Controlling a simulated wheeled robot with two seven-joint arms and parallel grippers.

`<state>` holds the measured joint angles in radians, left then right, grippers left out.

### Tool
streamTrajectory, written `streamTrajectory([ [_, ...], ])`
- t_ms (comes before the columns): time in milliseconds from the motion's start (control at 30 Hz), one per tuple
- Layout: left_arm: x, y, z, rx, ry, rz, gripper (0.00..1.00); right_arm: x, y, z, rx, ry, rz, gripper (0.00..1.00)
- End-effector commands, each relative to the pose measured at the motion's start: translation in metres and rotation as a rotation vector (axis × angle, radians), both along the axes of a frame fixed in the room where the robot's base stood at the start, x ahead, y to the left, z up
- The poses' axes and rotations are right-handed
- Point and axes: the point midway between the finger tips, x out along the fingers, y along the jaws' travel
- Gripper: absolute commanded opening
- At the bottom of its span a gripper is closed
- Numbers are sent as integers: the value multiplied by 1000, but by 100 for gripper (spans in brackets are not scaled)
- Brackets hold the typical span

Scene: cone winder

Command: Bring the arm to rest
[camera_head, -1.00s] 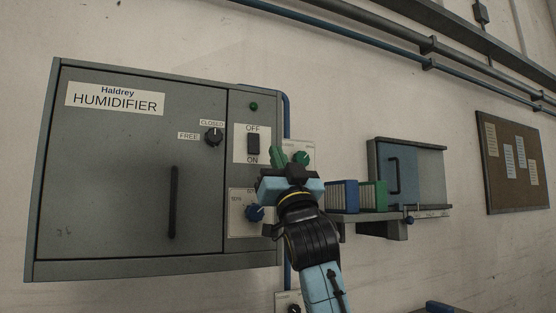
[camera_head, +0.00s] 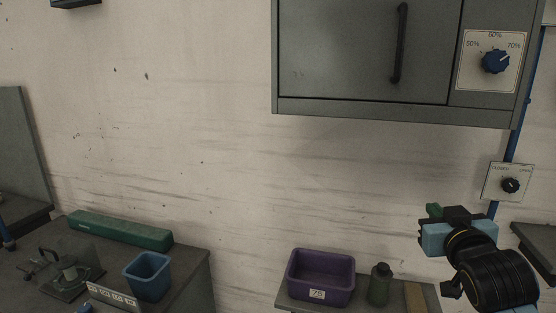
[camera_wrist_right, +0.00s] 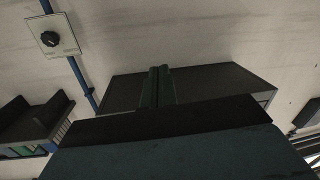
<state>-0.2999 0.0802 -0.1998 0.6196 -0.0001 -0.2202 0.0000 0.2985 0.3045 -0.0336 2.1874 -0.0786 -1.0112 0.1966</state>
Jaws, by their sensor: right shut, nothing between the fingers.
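My right gripper (camera_head: 433,210) is at the lower right of the head view, in front of the wall and below the grey humidifier cabinet (camera_head: 360,50). Its green fingers are together and hold nothing. In the right wrist view the fingers (camera_wrist_right: 158,86) are pressed side by side, with the cabinet's underside (camera_wrist_right: 205,86) behind them. The gripper stands apart from the cabinet and the wall. My left gripper is in neither view.
A blue dial (camera_head: 496,62) is on the cabinet. A black knob (camera_head: 510,185) on a wall plate is close to my right gripper. Below are a purple bin (camera_head: 320,275), a green bottle (camera_head: 379,284), a blue cup (camera_head: 147,276) and a long green case (camera_head: 118,230). The wall's middle is clear.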

Motion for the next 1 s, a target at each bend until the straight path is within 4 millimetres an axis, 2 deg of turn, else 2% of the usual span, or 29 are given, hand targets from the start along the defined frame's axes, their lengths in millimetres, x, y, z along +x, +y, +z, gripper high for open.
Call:
streamTrajectory([
  [33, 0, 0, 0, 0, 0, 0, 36, -14, 8, -40, 8, 98, 10, 0],
  [100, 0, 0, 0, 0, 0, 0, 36, -36, 19, -88, 14, 229, 22, 0],
  [167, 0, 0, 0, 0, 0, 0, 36, -59, 28, -127, 19, 343, 34, 0],
  [200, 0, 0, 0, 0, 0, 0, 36, -77, 34, -151, 24, 419, 42, 0],
  [300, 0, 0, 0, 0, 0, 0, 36, -126, 48, -205, 37, 605, 65, 0],
  [400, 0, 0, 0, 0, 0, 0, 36, -174, 60, -245, 47, 766, 87, 0],
  [600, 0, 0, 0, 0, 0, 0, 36, -255, 78, -289, 69, 1008, 125, 0],
  [800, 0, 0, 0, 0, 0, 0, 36, -326, 91, -312, 91, 1207, 160, 0],
  [1000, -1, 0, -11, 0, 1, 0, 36, -310, 92, -374, 87, 1220, 159, 0],
])
